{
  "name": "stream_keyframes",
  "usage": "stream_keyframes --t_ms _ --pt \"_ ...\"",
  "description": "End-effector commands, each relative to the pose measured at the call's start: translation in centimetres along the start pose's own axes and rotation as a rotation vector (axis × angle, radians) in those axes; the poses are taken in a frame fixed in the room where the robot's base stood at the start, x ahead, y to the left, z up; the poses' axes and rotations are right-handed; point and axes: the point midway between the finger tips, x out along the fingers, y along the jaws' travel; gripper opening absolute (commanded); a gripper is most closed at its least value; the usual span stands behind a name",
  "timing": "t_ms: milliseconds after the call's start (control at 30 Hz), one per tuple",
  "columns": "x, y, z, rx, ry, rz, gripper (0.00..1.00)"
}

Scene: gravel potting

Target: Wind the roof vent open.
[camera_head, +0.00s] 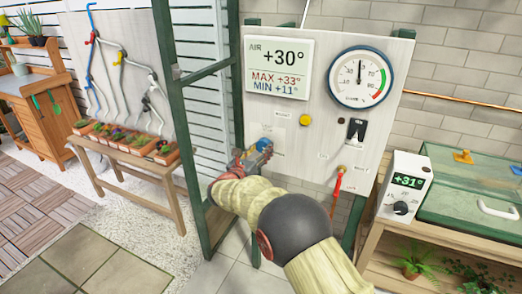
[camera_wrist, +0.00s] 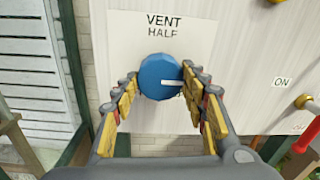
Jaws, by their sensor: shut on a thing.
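A blue round knob (camera_wrist: 155,78) with a white pointer mark sits on a pale panel (camera_head: 285,125), under a label reading VENT and HALF. Its pointer is towards the right, slightly downward in the wrist view; lettering below the knob is mostly hidden. My gripper (camera_wrist: 162,84) has one finger on each side of the knob and is shut on it. In the head view my gripper (camera_head: 252,156) reaches the knob (camera_head: 264,144) at the panel's lower left. The roof vent itself cannot be made out.
A green frame post (camera_head: 232,90) stands close left. A glass-topped case (camera_head: 470,185) stands right.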

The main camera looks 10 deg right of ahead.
Motion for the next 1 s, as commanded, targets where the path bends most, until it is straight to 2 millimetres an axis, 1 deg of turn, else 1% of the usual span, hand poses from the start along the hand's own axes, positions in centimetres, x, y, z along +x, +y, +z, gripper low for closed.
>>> stream_keyframes --t_ms 33,67,367,667,767,867,1000 --pt "-0.1 0.0 -0.5 -0.004 0.006 0.001 0.18" --pt "-0.1 0.0 -0.5 -0.004 0.006 0.001 0.45" --pt "0.0 0.0 -0.2 -0.002 0.002 0.001 0.62" --pt "-0.1 0.0 -0.1 -0.002 0.001 0.001 0.62" --pt "-0.6 0.1 0.0 -0.001 0.001 0.002 0.62" --pt "-1.9 0.1 0.0 -0.002 0.0 0.003 0.62" --pt "-4.7 0.2 0.0 -0.002 0.001 0.005 0.62"
